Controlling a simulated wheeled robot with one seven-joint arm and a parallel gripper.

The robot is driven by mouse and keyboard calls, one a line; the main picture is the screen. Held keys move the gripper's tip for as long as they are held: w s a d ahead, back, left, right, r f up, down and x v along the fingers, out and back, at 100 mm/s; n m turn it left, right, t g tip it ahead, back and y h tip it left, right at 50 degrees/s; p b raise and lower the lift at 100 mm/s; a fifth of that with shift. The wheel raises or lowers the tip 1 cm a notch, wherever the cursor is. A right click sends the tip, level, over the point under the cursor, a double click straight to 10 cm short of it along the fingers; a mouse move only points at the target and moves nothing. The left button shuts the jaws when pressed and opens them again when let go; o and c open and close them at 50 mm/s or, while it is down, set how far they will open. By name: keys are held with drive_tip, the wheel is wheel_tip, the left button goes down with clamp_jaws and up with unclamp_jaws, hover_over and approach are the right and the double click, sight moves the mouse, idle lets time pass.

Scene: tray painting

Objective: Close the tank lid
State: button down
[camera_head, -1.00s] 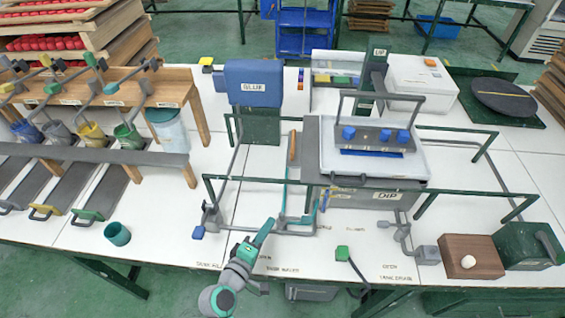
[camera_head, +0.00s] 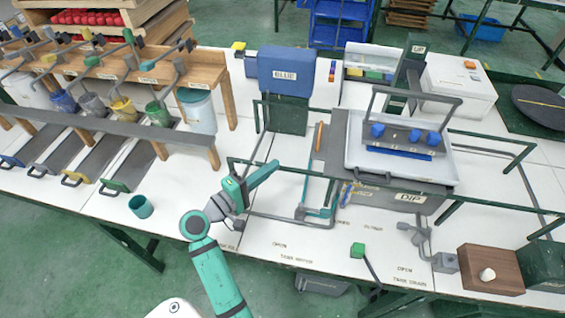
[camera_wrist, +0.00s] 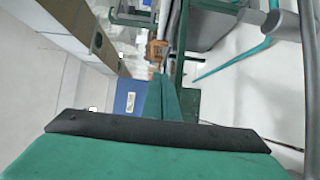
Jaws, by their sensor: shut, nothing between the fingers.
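The grey tank marked DIP (camera_head: 410,198) stands right of centre on the white table. A pale, clear-walled tray (camera_head: 365,165) and a grey rack with blue knobs (camera_head: 405,138) sit over its top. I cannot tell which part is the tank lid. My gripper (camera_head: 274,167) is left of the tank, apart from it, over the green rail frame, with its teal fingers pointing up and right. Its fingers are shut and empty; they also show in the wrist view (camera_wrist: 160,95), with the blue board (camera_wrist: 128,101) beyond them.
A green rail frame (camera_head: 500,140) runs around the tank. The blue board marked BLUR (camera_head: 285,72) stands behind my gripper. Paint pots and a wooden rack (camera_head: 190,75) are at left, with a teal cup (camera_head: 140,206) at the front. A green-tipped lever (camera_head: 357,250) is at the front edge.

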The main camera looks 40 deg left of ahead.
drive_tip(key=w+d, duration=0.3)
drive_tip(key=w, duration=0.8)
drive_tip(key=shift+w+d, duration=0.2)
drive_tip(key=shift+f, duration=0.1)
